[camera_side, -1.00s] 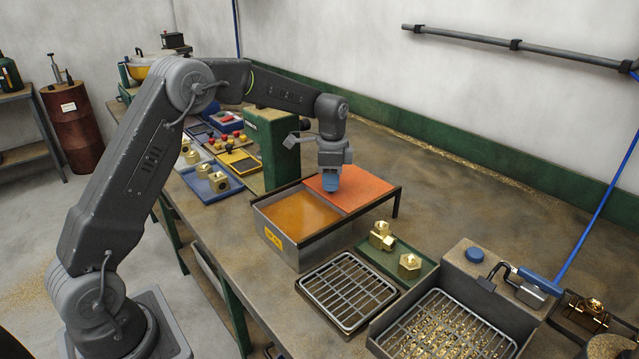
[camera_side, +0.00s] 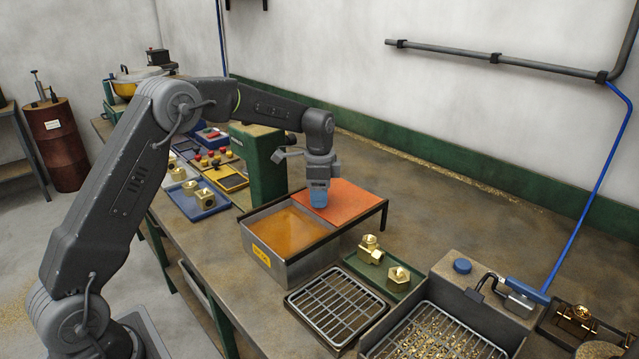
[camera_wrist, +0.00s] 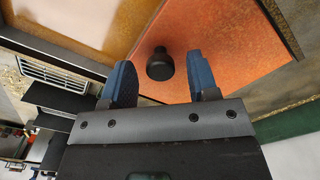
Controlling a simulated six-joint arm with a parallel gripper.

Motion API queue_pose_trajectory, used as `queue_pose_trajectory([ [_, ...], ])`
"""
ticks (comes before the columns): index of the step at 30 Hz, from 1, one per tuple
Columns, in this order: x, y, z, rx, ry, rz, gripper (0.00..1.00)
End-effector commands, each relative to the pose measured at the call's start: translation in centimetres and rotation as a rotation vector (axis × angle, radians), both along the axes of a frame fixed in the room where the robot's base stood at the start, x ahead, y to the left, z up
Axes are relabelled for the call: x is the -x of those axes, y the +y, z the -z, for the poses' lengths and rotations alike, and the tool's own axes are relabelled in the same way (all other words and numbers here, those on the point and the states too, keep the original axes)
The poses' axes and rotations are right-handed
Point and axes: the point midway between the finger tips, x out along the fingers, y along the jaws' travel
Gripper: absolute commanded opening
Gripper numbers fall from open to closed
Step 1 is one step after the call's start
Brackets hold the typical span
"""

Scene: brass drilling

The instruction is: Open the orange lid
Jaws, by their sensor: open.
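The orange lid (camera_side: 352,203) lies flat at the back right of the metal bin (camera_side: 290,268), on rails that reach past the bin. The bin's front left part is uncovered and shows amber liquid (camera_side: 292,232). In the wrist view the orange lid (camera_wrist: 225,60) has a black round knob (camera_wrist: 160,66). My gripper (camera_side: 319,203) points down over the lid's left edge. In the wrist view my gripper (camera_wrist: 165,85) is open, its blue fingers on either side of the knob's line and nothing between them. The knob is hidden in the side view.
A green tray (camera_side: 375,268) with brass fittings and a wire rack (camera_side: 335,305) stand right of the bin. A green machine column (camera_side: 262,165) stands close behind my gripper. The bench at the back right is clear.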

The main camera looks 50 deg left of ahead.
Motion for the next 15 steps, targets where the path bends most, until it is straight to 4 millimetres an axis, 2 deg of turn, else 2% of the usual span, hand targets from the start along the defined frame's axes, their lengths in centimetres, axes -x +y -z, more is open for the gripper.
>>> queue_pose_trajectory([
  [5,-0.1,0.0,-2.1,-0.001,-0.006,0.000,0.54],
  [15,-0.1,0.0,-9.5,-0.001,-0.007,0.000,0.54],
])
